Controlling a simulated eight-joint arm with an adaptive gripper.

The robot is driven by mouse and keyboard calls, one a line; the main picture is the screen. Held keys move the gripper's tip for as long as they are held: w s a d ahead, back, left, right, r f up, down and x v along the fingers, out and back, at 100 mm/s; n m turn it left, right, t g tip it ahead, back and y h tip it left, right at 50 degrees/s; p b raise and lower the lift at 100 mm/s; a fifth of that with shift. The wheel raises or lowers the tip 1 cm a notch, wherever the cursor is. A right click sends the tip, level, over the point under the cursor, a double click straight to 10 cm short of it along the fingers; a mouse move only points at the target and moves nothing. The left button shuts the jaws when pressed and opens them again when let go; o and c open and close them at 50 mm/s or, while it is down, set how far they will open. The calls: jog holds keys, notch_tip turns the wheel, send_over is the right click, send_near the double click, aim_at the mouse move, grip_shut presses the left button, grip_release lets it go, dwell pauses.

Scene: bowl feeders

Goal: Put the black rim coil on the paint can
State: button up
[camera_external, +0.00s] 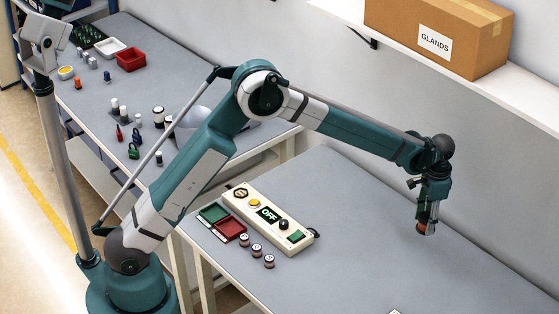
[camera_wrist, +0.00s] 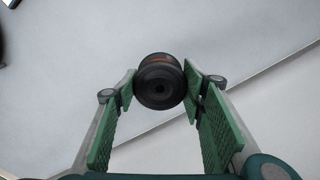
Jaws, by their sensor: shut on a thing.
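My gripper (camera_wrist: 160,88) is shut on a coil (camera_wrist: 160,90) with a black, round rim and a reddish-brown band behind it. In the external view my gripper (camera_external: 427,222) points down at the right, with the coil (camera_external: 426,229) showing copper-orange between its fingers. It appears held above the grey table; the exact gap is hard to tell. I cannot clearly identify the paint can. A small round pot with yellow inside (camera_external: 66,72) stands far off on the back-left bench, and I cannot tell whether it is the can.
A cream control box (camera_external: 268,215) reading OFF lies on the near table (camera_external: 370,220), beside green and red trays (camera_external: 230,229) and three small coils (camera_external: 257,251). A GLANDS carton (camera_external: 440,35) sits on a wall shelf. The table around my gripper is mostly clear.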

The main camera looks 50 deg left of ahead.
jog(key=w+a+r+n+p, duration=0.2)
jog(key=w+a+r+n, duration=0.1)
jog(key=a, duration=1.3)
jog(key=w+a+r+n+p, duration=0.1)
jog(key=w+a+r+n, duration=0.2)
jog(key=a, duration=1.2)
jog(key=w+a+r+n+p, duration=0.2)
jog(key=w+a+r+n, duration=0.15)
jog(key=a, duration=1.25)
jog(key=s+a+r+n+p, duration=0.1)
jog(key=s+a, duration=0.4)
jog(key=a, duration=1)
jog(key=s+a+r+n+p, duration=0.2)
jog(key=s+a+r+n, duration=0.2)
jog(key=a, duration=1.2)
jog(key=s+a+r+n+p, duration=0.2)
jog(key=s+a+r+n, duration=0.1)
jog(key=a, duration=1.2)
jog(key=s+r, duration=0.1)
jog(key=s, duration=0.1)
jog(key=shift+s+a+r, duration=0.25)
jog(key=shift+s+a, duration=0.05)
jog(key=shift+a, duration=0.1)
jog(key=shift+f, duration=3.15)
jog(key=shift+f, duration=1.85)
